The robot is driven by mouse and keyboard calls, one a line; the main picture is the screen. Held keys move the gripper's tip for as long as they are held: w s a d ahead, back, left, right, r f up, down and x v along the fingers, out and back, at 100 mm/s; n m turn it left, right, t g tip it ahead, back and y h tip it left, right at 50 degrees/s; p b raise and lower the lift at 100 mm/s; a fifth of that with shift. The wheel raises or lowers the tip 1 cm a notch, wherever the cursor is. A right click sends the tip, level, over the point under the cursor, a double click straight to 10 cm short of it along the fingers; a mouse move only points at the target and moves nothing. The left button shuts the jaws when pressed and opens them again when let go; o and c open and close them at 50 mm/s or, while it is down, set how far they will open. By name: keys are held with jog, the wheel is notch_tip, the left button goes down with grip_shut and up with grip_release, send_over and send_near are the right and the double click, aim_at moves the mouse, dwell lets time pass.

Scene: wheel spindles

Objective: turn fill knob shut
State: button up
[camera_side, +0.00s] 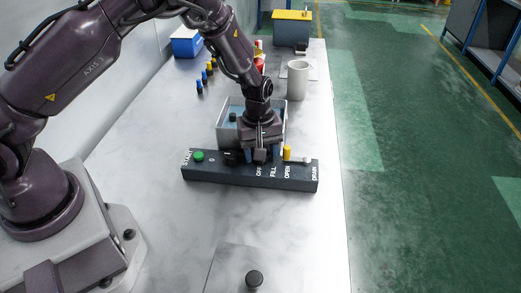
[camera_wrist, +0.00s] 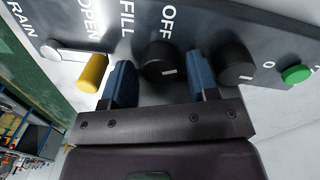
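The dark control panel (camera_side: 215,174) lies across the table, with the words OFF, FILL, OPEN and DRAIN on it. My gripper (camera_side: 263,155) is over the panel, pointing down. In the wrist view its two blue fingers (camera_wrist: 162,85) stand on either side of a black knob (camera_wrist: 158,60) near the words FILL and OFF. Small gaps show between the knob and both fingers, so the gripper looks open. A white mark shows on the knob's near face. In the side view this knob is mostly hidden by my gripper.
A second black knob (camera_wrist: 235,62) stands just outside the right finger, and a yellow knob (camera_wrist: 93,73) just outside the left. A green button (camera_wrist: 296,74) and a white lever (camera_wrist: 63,51) are further out. A grey tank (camera_side: 225,112) stands behind the panel.

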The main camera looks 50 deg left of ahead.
jog(key=shift+o, duration=0.2)
dwell(0.3)
jog(key=shift+m, duration=0.6)
jog(key=m, duration=0.4)
jog(key=shift+m, duration=0.3)
notch_tip(320, 180, up, 13)
jog(key=s+r+m+t, duration=0.1)
jog(key=s+r+m, duration=0.2)
jog(key=s+r, duration=0.3)
jog(key=s+r+m+t, duration=0.1)
jog(key=s+r+m, duration=0.3)
jog(key=s, duration=0.9)
jog(key=shift+s+r+h, duration=0.2)
jog(key=shift+r+h, duration=0.1)
jog(key=shift+r, duration=1.3)
